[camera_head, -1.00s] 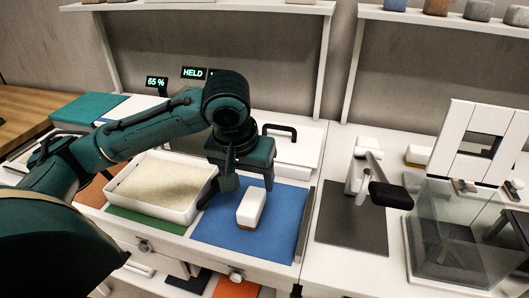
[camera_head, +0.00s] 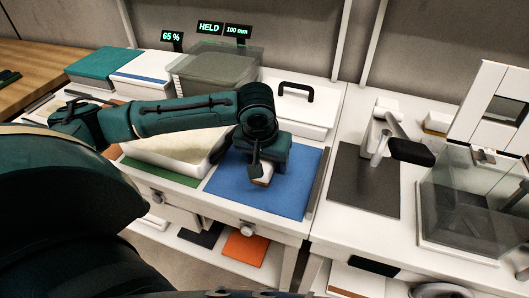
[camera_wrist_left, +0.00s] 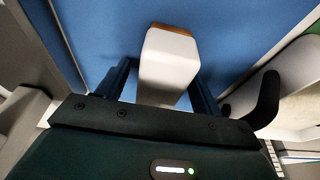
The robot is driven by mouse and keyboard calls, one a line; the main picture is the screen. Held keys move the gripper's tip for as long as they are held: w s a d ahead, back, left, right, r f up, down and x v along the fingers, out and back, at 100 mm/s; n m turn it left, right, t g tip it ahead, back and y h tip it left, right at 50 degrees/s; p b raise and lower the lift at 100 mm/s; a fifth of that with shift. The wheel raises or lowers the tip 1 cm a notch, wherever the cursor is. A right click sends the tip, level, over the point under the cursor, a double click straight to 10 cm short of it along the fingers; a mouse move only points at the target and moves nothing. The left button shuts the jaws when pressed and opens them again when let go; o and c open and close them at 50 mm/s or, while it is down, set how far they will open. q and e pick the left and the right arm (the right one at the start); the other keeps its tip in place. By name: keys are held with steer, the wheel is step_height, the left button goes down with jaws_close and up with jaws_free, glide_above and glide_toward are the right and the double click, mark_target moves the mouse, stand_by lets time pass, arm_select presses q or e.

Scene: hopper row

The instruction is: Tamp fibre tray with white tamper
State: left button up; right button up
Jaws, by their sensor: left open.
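The white tamper (camera_wrist_left: 168,55), a white block with a brown edge, lies on the blue mat (camera_head: 290,195). In the head view its lower part (camera_head: 266,173) shows below my left gripper (camera_head: 257,175), which hides the rest. In the left wrist view my left gripper (camera_wrist_left: 160,88) is open, with one finger on each side of the tamper. I cannot tell whether either finger touches it. The fibre tray (camera_head: 163,166), white and filled with pale fibre, stands left of the blue mat, partly behind my left arm. My right gripper is not in view.
A lidded white box with a black handle (camera_head: 297,92) stands behind the blue mat. Right are a dark mat (camera_head: 362,185), a lever with a black grip (camera_head: 412,152) and a clear bin (camera_head: 462,215). Displays (camera_head: 210,28) read "HELD" and "100 mm".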

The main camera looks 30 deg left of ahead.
arm_select(q)
steer(key=shift+f, duration=0.15)
steer(key=shift+c, duration=0.3)
steer(key=c, duration=1)
steer(key=o, duration=0.6)
steer(key=shift+c, duration=0.2)
steer(key=shift+o, duration=0.7)
steer(key=shift+r+p, duration=0.95)
steer(key=shift+p, duration=0.45)
steer(key=shift+c, duration=0.2)
steer(key=c, duration=0.8)
